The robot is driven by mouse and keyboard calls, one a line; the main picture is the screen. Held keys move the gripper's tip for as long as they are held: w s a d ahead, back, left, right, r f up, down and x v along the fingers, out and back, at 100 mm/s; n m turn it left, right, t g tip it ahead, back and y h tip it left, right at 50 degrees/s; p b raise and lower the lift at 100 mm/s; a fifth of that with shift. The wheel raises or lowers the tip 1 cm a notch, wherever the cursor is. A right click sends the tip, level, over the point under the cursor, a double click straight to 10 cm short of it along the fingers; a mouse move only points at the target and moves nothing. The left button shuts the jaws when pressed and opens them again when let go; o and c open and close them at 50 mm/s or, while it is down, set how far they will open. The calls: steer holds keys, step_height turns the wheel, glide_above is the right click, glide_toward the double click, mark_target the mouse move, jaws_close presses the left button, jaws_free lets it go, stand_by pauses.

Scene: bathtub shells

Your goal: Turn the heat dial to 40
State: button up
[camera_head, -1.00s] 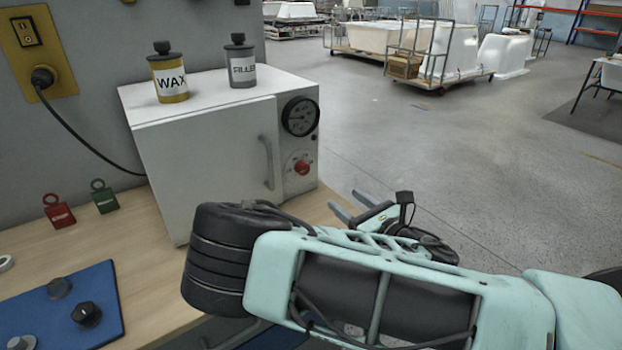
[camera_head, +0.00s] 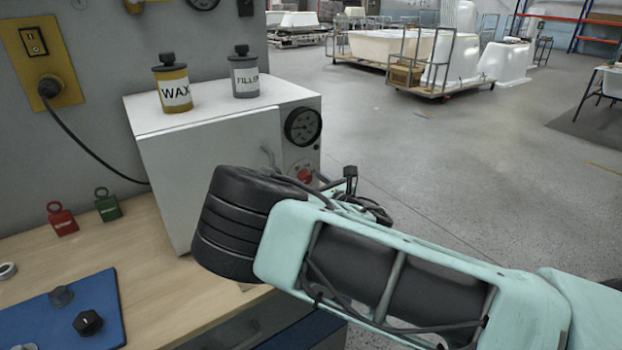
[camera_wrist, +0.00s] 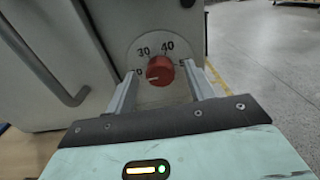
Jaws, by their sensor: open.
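The red heat dial (camera_wrist: 160,71) is on the front of the white oven-like box (camera_head: 210,165), at its right side. In the wrist view, its round plate shows 30 at upper left, 40 at upper right, and partly hidden numbers at both sides. A pale mark on the knob points to the lower left. My gripper (camera_wrist: 158,82) is open, with one finger on each side of the dial in this view; I cannot tell whether they touch it. In the head view, the dial (camera_head: 304,176) is partly covered by my arm, and the fingertips are mostly hidden.
A round gauge (camera_head: 303,126) sits above the dial. The box's door handle (camera_wrist: 62,85) is left of my gripper. Wax (camera_head: 173,83) and filler (camera_head: 244,72) cans stand on top. A blue mat (camera_head: 75,305) with knobs lies on the wooden bench.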

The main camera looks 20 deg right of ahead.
steer(key=shift+w+a, duration=0.1)
steer(key=shift+w, duration=0.1)
steer(key=c, duration=1)
